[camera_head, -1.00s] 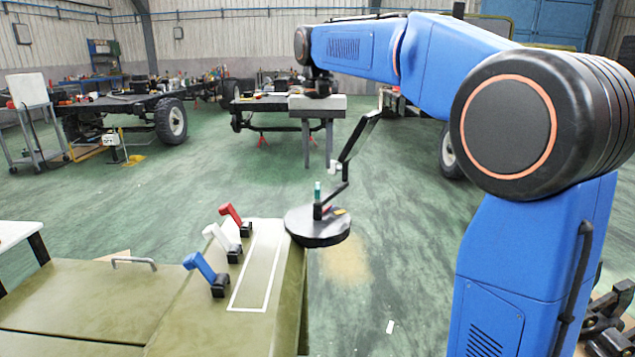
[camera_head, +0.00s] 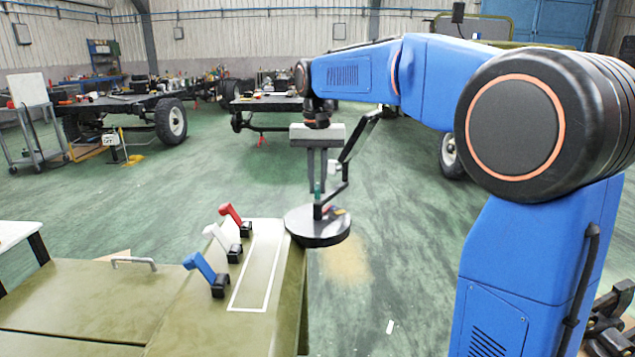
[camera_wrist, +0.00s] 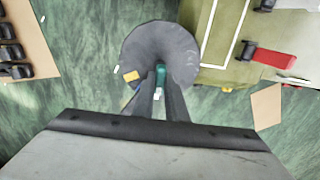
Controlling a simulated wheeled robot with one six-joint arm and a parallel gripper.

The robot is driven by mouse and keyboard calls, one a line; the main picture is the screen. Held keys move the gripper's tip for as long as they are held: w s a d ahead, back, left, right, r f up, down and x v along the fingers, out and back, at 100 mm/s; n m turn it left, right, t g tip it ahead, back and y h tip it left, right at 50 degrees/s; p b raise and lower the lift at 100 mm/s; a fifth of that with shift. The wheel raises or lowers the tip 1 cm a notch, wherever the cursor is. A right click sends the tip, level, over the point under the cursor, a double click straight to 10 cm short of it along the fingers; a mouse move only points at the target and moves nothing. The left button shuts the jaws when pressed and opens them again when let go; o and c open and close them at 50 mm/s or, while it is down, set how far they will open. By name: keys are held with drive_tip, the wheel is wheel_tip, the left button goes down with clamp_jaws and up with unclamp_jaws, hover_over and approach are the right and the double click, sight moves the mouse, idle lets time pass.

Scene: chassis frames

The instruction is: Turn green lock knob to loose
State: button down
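The green lock knob (camera_head: 317,187) is a small upright teal-green piece on a dark post, above a dark round disc (camera_head: 313,235). My gripper (camera_head: 317,190) points down, its two fingers apart with a narrow gap. Its fingertips are level with the knob, which shows between them. In the wrist view the green knob (camera_wrist: 161,75) shows between the fingertips (camera_wrist: 161,84), over the disc (camera_wrist: 185,45). I cannot tell whether the fingers touch it.
A dark bent arm (camera_head: 357,138) rises from the disc close to the right of my fingers. An olive bench (camera_head: 285,245) carries blue (camera_head: 200,266), white (camera_head: 217,236) and red (camera_head: 232,214) levers left of the disc. Open green floor lies behind and to the right.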

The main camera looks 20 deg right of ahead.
drive_tip(key=shift+n, duration=0.3)
drive_tip(key=n, duration=0.3)
drive_tip(key=shift+n, duration=0.3)
drive_tip(key=n, duration=0.4)
drive_tip(key=shift+n, duration=0.3)
drive_tip(key=n, duration=0.4)
drive_tip(key=shift+n, duration=2.5)
drive_tip(key=c, duration=1.8)
unclamp_jaws()
drive_tip(key=shift+o, duration=0.2)
drive_tip(key=shift+r, duration=0.15)
